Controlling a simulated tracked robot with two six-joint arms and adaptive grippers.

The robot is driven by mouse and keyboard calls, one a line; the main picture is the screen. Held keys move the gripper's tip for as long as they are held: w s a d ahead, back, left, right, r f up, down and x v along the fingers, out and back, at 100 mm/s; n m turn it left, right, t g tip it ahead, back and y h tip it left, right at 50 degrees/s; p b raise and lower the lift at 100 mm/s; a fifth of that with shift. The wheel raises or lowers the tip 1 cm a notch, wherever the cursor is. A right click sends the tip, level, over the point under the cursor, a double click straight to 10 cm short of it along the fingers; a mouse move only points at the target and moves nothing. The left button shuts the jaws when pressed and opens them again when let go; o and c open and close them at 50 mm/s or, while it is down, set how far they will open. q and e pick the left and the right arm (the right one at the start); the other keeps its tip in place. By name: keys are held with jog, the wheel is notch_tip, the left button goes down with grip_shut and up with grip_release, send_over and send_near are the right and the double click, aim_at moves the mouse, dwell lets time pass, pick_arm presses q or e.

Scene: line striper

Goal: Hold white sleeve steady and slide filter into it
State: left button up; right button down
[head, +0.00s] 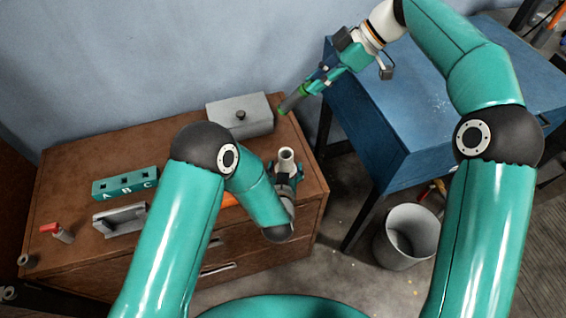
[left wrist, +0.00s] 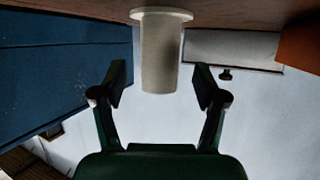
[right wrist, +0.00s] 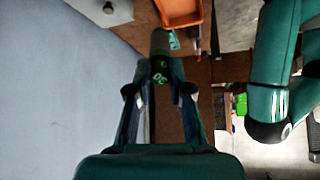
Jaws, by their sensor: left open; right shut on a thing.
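The white sleeve (head: 286,158) stands upright on the brown cabinet top, its open end up. The left wrist view shows the sleeve (left wrist: 160,55) upside down, with its flange on the wood. My left gripper (head: 286,176) is open, with one finger on each side of the sleeve; I cannot tell that either touches it. My right gripper (head: 318,82) is shut on the filter (head: 294,98), a grey cylinder with green parts. The filter is held tilted in the air, behind and above the sleeve. In the right wrist view the filter (right wrist: 160,50) points away from the fingers.
A grey lidded box (head: 240,114) stands behind the sleeve. A teal A-B-C block (head: 125,184), a grey holder (head: 120,221) and a red-handled item (head: 50,229) are at left. An orange tray (right wrist: 180,10) is partly hidden by my left arm. A blue cabinet (head: 370,120) and bin (head: 408,238) are at right.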

pick_arm(q)
jog(key=shift+x, duration=1.5)
